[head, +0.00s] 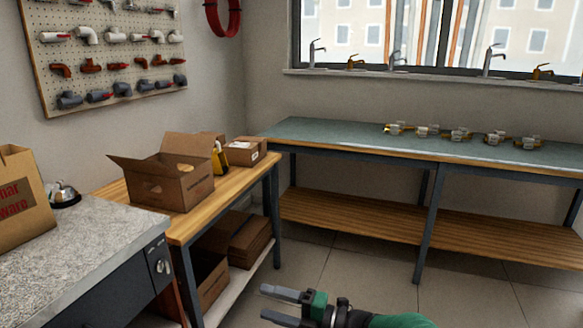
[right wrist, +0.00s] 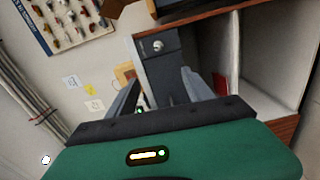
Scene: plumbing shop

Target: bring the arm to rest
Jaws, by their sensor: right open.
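My right gripper (head: 272,304) is low in the head view, in front of the tiled floor, with its green arm coming in from the bottom right. Its two grey fingers point left and stand apart with nothing between them. In the right wrist view the gripper's fingers (right wrist: 160,95) also show apart and empty, with a dark drawer unit (right wrist: 165,58) behind them. The gripper touches nothing that I can see. My left gripper is in neither view.
A granite counter (head: 90,235) is at the left. A wooden table (head: 232,192) holds an open cardboard box (head: 175,185). A long workbench (head: 330,135) with several brass fittings (head: 458,134) stands under the window. Pegboard (head: 50,40) hangs on the wall. The floor (head: 350,270) between is clear.

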